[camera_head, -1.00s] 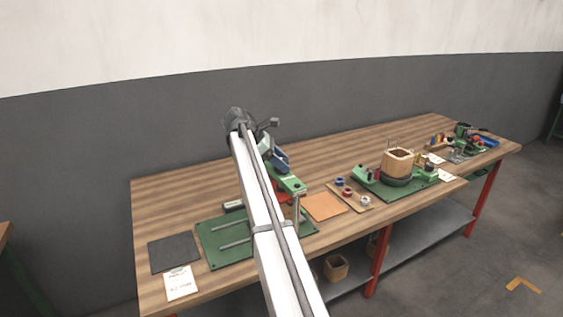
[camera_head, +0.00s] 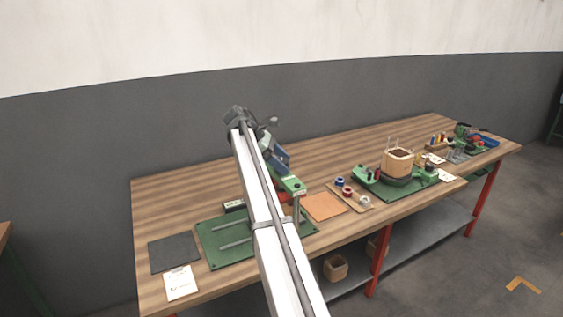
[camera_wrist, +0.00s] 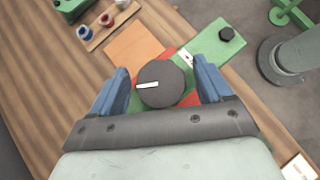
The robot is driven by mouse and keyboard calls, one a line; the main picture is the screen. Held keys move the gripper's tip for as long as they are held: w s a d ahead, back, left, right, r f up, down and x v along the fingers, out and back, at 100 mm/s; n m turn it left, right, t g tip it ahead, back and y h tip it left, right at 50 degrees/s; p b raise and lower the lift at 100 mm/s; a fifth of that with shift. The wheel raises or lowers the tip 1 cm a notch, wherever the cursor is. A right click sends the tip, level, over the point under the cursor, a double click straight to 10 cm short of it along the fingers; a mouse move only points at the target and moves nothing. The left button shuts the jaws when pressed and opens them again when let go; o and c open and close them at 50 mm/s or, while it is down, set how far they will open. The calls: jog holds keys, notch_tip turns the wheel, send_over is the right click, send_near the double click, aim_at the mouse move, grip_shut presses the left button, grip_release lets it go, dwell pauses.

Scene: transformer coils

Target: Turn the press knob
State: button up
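The press knob (camera_wrist: 160,84) is a round black dial with a white pointer line, seen from above in the wrist view. The line lies nearly level in the picture, running from the dial's middle toward its left. The knob sits over the green press (camera_wrist: 212,44), with red parts showing around it. My gripper (camera_wrist: 163,88) is open, with one blue finger left of the knob and one right of it. A gap shows on each side; I cannot tell the fingers' height relative to the knob. In the head view, my arm hides the knob and part of the press (camera_head: 291,186).
An orange mat (camera_head: 323,207) and a board with several coloured spools (camera_head: 352,196) lie right of the press. A green baseplate with rods (camera_head: 214,243), a dark mat (camera_head: 174,253) and a white card (camera_head: 180,283) lie left. The table's back strip is clear.

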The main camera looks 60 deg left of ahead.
dwell(0.4)
jog(key=n+y, duration=0.1)
jog(key=n+t+y, duration=0.1)
jog(key=n, duration=0.1)
jog(key=shift+d, duration=0.25)
jog(key=n+y, duration=0.2)
jog(key=n, duration=0.1)
jog(key=shift+a+y, duration=0.1)
jog(key=shift+y, duration=0.3)
jog(key=v, duration=1.3)
jog(key=w+d+f+m+h, duration=0.1)
jog(key=w+d+f, duration=0.3)
jog(key=w, duration=0.5)
jog(key=w+d+f+m, duration=0.1)
jog(key=w+d+f, duration=0.1)
jog(key=w+f, duration=0.55)
jog(key=w+d+f+m+g+h, duration=0.1)
jog(key=w+d+f+m, duration=0.2)
jog(key=w+d+f, duration=0.8)
jog(key=shift+w+d+f+m+h, duration=0.35)
jog(key=shift+w+f, duration=0.45)
jog(key=shift+w, duration=1)
jog(key=shift+d, duration=0.1)
